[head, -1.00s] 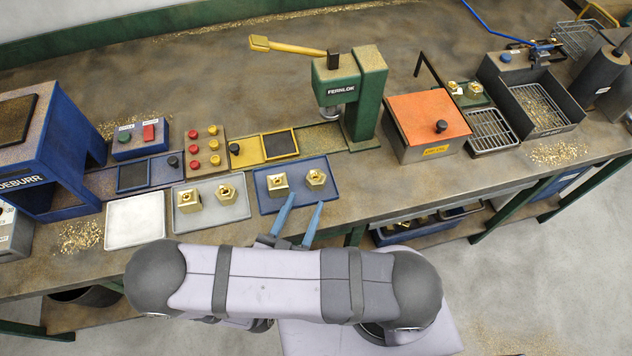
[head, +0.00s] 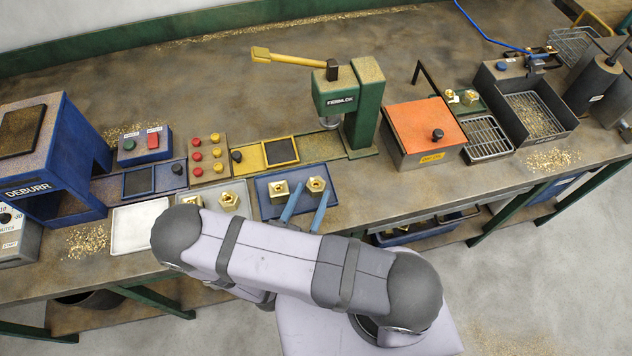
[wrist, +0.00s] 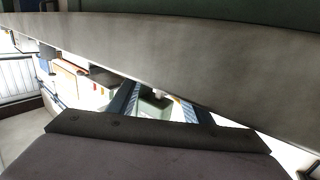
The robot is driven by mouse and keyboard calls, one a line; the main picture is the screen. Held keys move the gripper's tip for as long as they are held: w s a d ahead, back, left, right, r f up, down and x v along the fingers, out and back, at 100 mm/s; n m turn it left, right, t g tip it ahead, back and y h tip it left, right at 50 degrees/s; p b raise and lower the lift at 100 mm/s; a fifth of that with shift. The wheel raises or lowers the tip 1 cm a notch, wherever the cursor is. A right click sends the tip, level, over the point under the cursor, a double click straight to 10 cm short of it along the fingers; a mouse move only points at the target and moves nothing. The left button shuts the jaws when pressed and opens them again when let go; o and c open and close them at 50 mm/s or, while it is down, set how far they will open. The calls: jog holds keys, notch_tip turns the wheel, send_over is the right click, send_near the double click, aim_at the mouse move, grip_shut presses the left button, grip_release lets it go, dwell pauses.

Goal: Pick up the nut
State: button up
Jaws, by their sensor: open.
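A brass hex nut (head: 317,184) with a round hole sits on the right of the blue tray (head: 264,211). A squarer brass piece (head: 279,188) sits to its left on the same tray. My gripper (head: 313,190) is open, its two blue fingers pointing toward the tray. In the wrist view my gripper (wrist: 160,97) shows both fingers apart; no nut can be made out there.
A light grey tray (head: 243,184) with two brass pieces lies left of the blue tray, partly hidden by my arm. An empty white tray (head: 137,226) is further left. A green press (head: 366,105) stands behind the blue tray. An orange-lidded box (head: 425,122) stands to the right.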

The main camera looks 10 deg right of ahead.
aim_at(322, 180)
jog(key=shift+x, duration=1.1)
jog(key=c, duration=1.1)
jog(key=shift+r+p, duration=0.2)
jog(key=shift+p, duration=0.15)
jog(key=shift+c, duration=0.2)
notch_tip(322, 180, up, 10)
jog(key=p, duration=0.8)
jog(key=shift+f, duration=0.1)
jog(key=shift+w+d+f+b, duration=0.2)
jog(key=shift+w+d+b, duration=0.1)
jog(key=shift+b, duration=0.2)
jog(key=d+b, duration=0.1)
jog(key=w+d+b, duration=0.1)
jog(key=b, duration=0.1)
jog(key=shift+w+d+f+n+t+y, duration=0.15)
jog(key=shift+w+f+n+t+y, duration=0.15)
jog(key=shift+w+f+y, duration=0.1)
jog(key=shift+w+d+r+y+b, duration=0.1)
jog(key=shift+w+d+y+b, duration=0.25)
jog(key=shift+d+b, duration=0.35)
